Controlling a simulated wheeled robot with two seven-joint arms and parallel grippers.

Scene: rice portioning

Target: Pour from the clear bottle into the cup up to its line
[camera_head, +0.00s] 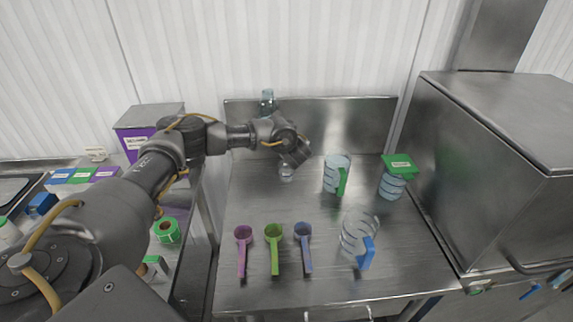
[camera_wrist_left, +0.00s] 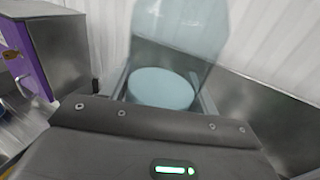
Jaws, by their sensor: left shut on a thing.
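My left gripper (camera_head: 297,155) is above the steel table, left of the clear cup with the green handle. It is shut on a clear bluish bottle, whose small visible part (camera_head: 287,173) shows just below the jaws. In the left wrist view the bottle (camera_wrist_left: 180,35) stands out large beyond the jaws, with a pale round disc inside its outline. The clear cup with a green handle (camera_head: 333,168) stands upright, apart from the gripper. A second clear cup with a blue handle (camera_head: 352,236) is nearer the front. Fill lines and levels are too small to read. My right gripper is not in view.
Purple, green and blue scoops (camera_head: 274,236) lie along the front of the table. A clear container with a green top (camera_head: 391,184) stands at the right, near a large steel box (camera_head: 495,150). A bluish clear object (camera_head: 267,100) shows behind my arm.

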